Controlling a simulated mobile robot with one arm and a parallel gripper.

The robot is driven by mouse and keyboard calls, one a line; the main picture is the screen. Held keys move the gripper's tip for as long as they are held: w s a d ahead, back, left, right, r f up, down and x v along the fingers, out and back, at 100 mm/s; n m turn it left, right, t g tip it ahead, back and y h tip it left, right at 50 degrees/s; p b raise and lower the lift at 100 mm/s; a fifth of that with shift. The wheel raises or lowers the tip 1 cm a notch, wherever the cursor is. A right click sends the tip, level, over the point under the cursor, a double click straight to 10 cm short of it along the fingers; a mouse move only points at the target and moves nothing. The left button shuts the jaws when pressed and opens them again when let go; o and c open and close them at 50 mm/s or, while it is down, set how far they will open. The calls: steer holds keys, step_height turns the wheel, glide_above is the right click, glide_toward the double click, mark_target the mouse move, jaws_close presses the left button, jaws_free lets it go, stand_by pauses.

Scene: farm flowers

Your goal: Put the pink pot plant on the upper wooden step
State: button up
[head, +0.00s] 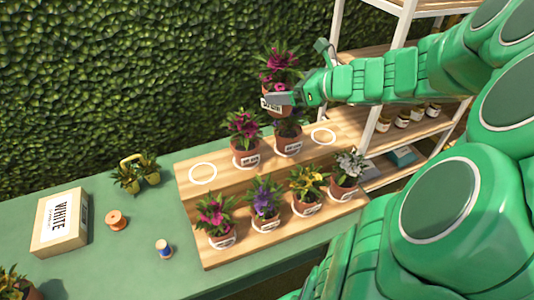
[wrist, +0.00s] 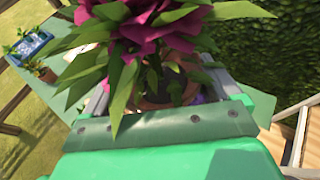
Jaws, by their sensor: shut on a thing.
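The pink pot plant (head: 279,68) is held in the air above the wooden steps, in my gripper (head: 276,100). My gripper is shut on its terracotta pot. In the wrist view pink petals and green leaves (wrist: 150,35) fill the top and partly hide the pot (wrist: 165,92) between the jaws. The upper wooden step (head: 222,178) has a white ring (head: 203,174) at its left and another ring (head: 323,136) at its right, both bare. Between them stand a pink-flowered pot (head: 246,158) and a darker purple-flowered pot (head: 289,144), partly below the held plant.
The lower step carries pink (head: 222,238), purple (head: 265,221), yellow (head: 306,204) and white (head: 345,184) flower pots. A box (head: 60,222), two spools (head: 117,221) (head: 164,249) and yellow-handled plant pots (head: 140,173) lie left on the green table. A shelf rack (head: 391,60) stands behind right.

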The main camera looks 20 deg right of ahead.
steer(key=s+d+m+t+h, duration=0.2)
steer(key=s+d+m+h, duration=0.1)
steer(key=s+d, duration=0.7)
steer(key=shift+w+d+f, duration=1.45)
steer(key=shift+w+f, duration=0.75)
steer(key=shift+f, duration=0.85)
steer(key=shift+w+d+f, duration=1.4)
steer(key=shift+w+f, duration=0.75)
steer(key=shift+f, duration=0.9)
steer(key=shift+w+d+f, duration=1.45)
steer(key=shift+w+f, duration=0.75)
steer(key=shift+f, duration=0.85)
steer(key=o, duration=1.1)
steer(key=shift+f, duration=0.1)
